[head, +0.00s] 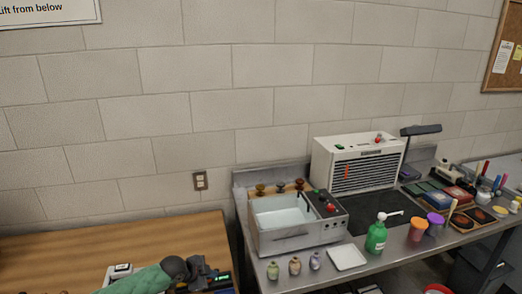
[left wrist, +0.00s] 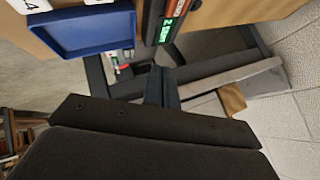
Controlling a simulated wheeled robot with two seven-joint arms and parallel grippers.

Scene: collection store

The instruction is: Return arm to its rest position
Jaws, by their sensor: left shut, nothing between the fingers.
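My left gripper (head: 198,274) is at the bottom of the head view, over the front part of the wooden table. In the left wrist view its dark fingers (left wrist: 161,88) are closed together with nothing between them. They point toward a dark device with a lit green display (left wrist: 165,30), at the table's edge; whether they touch it I cannot tell. My right gripper is not seen in either view.
The wooden table (head: 80,254) is mostly bare at the back. A blue tray (left wrist: 90,32) is near the left fingers. To the right, a metal bench holds a water bath (head: 285,240), a white vented unit (head: 355,162), a green bottle (head: 376,238) and several small jars.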

